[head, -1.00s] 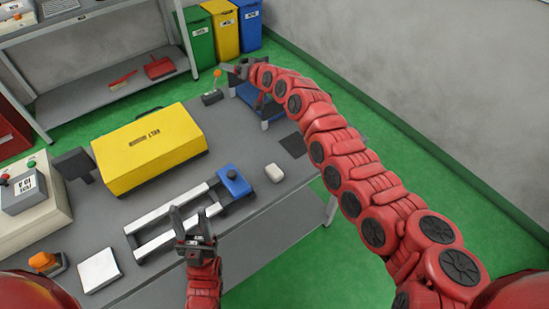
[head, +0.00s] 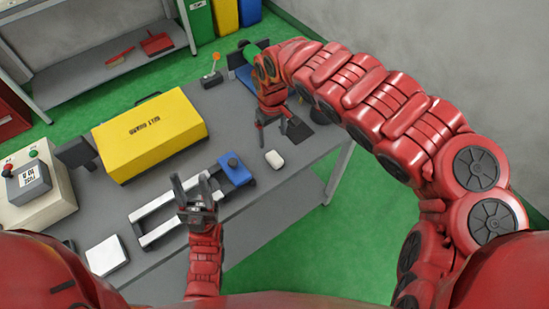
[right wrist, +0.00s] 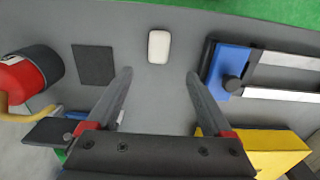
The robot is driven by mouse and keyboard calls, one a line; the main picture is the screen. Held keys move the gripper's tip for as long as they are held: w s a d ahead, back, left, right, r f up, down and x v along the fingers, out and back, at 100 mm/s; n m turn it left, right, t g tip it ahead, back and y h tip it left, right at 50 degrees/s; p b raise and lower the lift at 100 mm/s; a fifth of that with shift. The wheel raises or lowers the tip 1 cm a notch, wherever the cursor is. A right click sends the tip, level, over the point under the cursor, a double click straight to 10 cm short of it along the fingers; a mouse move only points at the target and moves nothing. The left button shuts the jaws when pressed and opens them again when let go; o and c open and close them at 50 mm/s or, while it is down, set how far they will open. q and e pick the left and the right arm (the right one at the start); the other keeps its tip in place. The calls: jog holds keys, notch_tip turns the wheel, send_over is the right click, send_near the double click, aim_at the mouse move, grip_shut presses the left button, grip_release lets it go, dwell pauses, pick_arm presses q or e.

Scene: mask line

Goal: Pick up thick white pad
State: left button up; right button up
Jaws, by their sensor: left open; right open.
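A small thick white pad (head: 275,159) with rounded corners lies on the grey table, right of the blue block. It also shows in the right wrist view (right wrist: 159,46), beyond the fingertips and between their lines. My right gripper (head: 273,126) is open and empty, pointing down just behind the pad, apart from it. Its two fingers show in the right wrist view (right wrist: 158,78) with bare table between them. My left gripper (head: 192,184) is open and empty, fingers up, in front of the white rail frame. A larger flat white square (head: 106,255) lies at the table's front left.
A blue block (head: 234,169) sits on the white rail frame (head: 150,238) left of the pad. A yellow box (head: 150,135) stands behind it. A dark flat square (right wrist: 93,65) and a red-and-black cylinder (right wrist: 28,75) lie to one side. Table around the pad is clear.

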send_over(274, 157)
jog(key=f, duration=0.5)
jog(key=shift+w+a+f, duration=0.1)
jog(key=shift+a+f, duration=0.05)
jog(key=shift+a, duration=0.1)
jog(key=shift+d+f+p, duration=0.1)
jog(key=shift+f+p, duration=0.25)
jog(key=shift+f, duration=0.05)
jog(key=f, duration=0.1)
jog(key=f+p, duration=0.1)
jog(key=f, duration=0.1)
jog(key=shift+s+d+f, duration=0.15)
jog(key=shift+s+f, duration=0.05)
jog(key=shift+d+f, duration=0.15)
jog(key=shift+f, duration=0.45)
jog(key=shift+c, duration=0.2)
grip_shut()
jog(key=shift+w+r, duration=0.1)
